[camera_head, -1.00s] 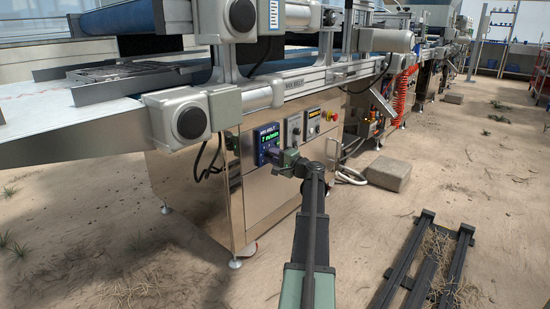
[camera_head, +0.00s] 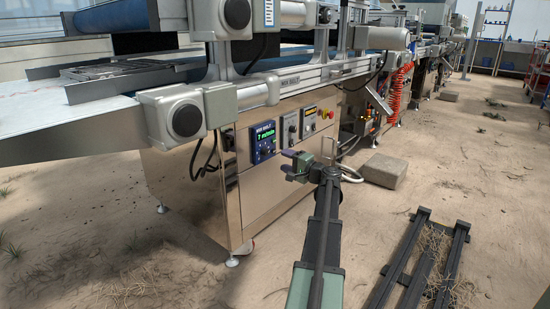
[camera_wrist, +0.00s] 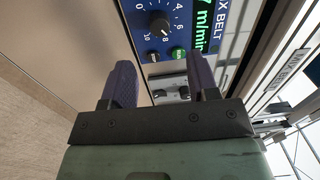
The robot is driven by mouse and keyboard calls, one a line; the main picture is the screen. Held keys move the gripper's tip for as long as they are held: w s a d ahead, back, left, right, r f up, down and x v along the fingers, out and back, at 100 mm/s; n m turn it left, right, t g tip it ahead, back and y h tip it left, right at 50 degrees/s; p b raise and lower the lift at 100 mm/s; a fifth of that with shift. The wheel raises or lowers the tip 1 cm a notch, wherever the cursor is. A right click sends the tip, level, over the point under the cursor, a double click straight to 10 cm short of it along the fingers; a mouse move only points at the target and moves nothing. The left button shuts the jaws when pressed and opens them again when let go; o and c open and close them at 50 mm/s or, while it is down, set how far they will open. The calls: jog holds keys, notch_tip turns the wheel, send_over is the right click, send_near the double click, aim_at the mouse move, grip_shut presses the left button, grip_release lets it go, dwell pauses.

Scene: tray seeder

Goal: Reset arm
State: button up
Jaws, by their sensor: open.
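My gripper (camera_head: 287,162) is in the middle of the head view, in front of the seeder's control panel and apart from it. Its two purple-grey fingers are spread and empty, and they also show in the wrist view (camera_wrist: 165,85). Beyond them the wrist view shows the blue belt control box (camera_wrist: 165,30) with a black dial, a green button and a green display. The same box (camera_head: 263,143) shows in the head view, its display lit. My arm reaches up from the bottom of the head view.
The seeder's metal cabinet (camera_head: 190,190) and conveyor (camera_head: 60,130) fill the left and centre. A concrete block (camera_head: 383,171) lies behind my arm. A dark slatted pallet (camera_head: 425,260) with straw lies at lower right.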

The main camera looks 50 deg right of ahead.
jog(key=s, duration=0.3)
jog(key=shift+s+a+f, duration=0.1)
jog(key=shift+s, duration=0.2)
jog(key=shift+a, duration=0.1)
jog(key=w+a+f+n+g+y+p, duration=0.1)
jog(key=a+f+n+g+p, duration=0.2)
jog(key=a, duration=0.5)
jog(key=w+a+f+n+g+y+p, duration=0.1)
jog(key=a+n+g+y+p, duration=0.1)
jog(key=a+g, duration=0.5)
jog(key=w+a+f+n+g+y+p, duration=0.1)
jog(key=w+a+f+n+g+p, duration=0.15)
jog(key=a, duration=0.75)
jog(key=s+a+r+n+g+h+p, duration=0.15)
jog(key=a+r+n+p, duration=0.3)
jog(key=a, duration=0.75)
jog(key=a+r+n+g+h+p, duration=0.1)
jog(key=a+r+n+g+p, duration=0.35)
jog(key=a, duration=0.75)
jog(key=s+a+r+n+h+p, duration=0.1)
jog(key=a+r+n+p, duration=0.15)
jog(key=a+p, duration=0.7)
jog(key=a+r+p, duration=0.3)
jog(key=r+p, duration=3.1)
jog(key=r, duration=0.3)
jog(key=shift+w+m, duration=0.15)
jog(key=shift+m, duration=0.25)
